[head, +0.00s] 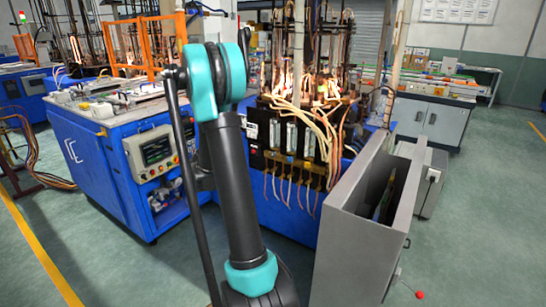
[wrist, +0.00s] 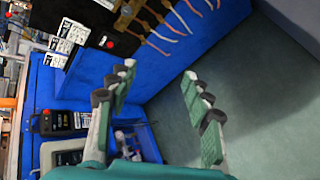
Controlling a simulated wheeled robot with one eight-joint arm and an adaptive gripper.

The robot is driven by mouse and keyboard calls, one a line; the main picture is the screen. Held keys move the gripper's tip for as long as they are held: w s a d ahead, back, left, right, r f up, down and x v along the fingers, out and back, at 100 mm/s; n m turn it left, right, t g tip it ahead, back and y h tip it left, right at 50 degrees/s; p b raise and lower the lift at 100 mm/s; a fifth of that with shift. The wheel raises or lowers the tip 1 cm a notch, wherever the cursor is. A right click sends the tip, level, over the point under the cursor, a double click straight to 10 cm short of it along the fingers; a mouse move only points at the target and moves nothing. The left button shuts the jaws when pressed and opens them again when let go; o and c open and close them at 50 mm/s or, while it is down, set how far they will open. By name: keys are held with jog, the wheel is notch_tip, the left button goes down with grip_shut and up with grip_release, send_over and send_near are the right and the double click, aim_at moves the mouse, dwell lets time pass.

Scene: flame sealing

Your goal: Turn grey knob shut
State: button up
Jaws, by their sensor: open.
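In the head view my arm hides the gripper. I cannot pick out the grey knob for certain in either view. The valve and flow-meter panel (head: 291,135) stands on the blue machine in the head view, with a row of brass fittings (head: 290,170) and hoses below. Fittings and hoses also show at the top of the wrist view (wrist: 152,14), beyond the fingertips and apart from them.
An open grey cabinet (head: 350,258) stands at the right front, with a red-ball lever (head: 419,294) low beside it. A control panel (head: 158,150) is on the blue machine at left. Glowing burners (head: 322,90) stand above the hoses. Floor at far right is clear.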

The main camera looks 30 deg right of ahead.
jog(key=w+d+f+n+h, duration=0.4)
jog(key=w+d+f+n, duration=0.15)
jog(key=w+d, duration=0.45)
jog(key=n+t+h, duration=0.1)
jog(key=n+h, duration=0.2)
jog(key=n, duration=0.4)
send_near(273, 155)
jog(key=x, duration=1)
jog(key=shift+w+d+f, duration=0.1)
jog(key=shift+w+d, duration=0.1)
jog(key=shift+w, duration=0.1)
jog(key=shift+c, duration=0.6)
jog(key=c, duration=1)
jog(key=shift+m, duration=0.55)
jog(key=o, duration=1.1)
